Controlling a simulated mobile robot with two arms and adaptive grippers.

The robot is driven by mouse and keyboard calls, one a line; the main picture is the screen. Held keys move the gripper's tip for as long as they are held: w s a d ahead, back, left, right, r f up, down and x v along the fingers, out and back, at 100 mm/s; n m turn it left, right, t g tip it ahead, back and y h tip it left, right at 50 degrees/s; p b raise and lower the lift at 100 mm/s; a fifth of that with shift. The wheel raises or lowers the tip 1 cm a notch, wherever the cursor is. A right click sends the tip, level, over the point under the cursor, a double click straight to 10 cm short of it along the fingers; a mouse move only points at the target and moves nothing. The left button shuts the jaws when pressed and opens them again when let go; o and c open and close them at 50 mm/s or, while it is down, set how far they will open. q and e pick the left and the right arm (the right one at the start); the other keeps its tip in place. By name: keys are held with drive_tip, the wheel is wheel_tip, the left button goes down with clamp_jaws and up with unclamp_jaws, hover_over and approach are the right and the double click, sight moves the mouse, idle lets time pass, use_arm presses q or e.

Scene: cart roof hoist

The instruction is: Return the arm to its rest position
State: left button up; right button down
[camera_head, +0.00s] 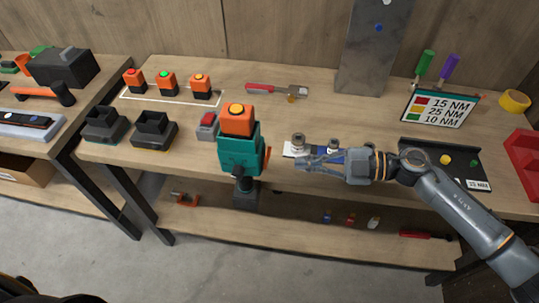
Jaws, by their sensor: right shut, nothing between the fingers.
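My right gripper (305,163) comes in from the right over the front part of the workbench. It is shut and nothing shows between its fingers. Its tips are a little right of the teal tool (240,150) and apart from it. Small metal parts (298,140) on a white and blue piece lie just behind the gripper, partly hidden by it. My right arm reaches from the lower right corner across the bench's front edge. My left gripper does not show.
The teal tool with an orange battery stands upright at the bench's front edge. Orange batteries (167,82) stand at the back left, black chargers (154,130) in front of them. A torque sign (440,107), a black tray (415,152) and a red bin (523,160) are at right.

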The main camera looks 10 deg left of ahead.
drive_tip(key=shift+d+r, duration=0.1)
drive_tip(key=shift+d, duration=0.45)
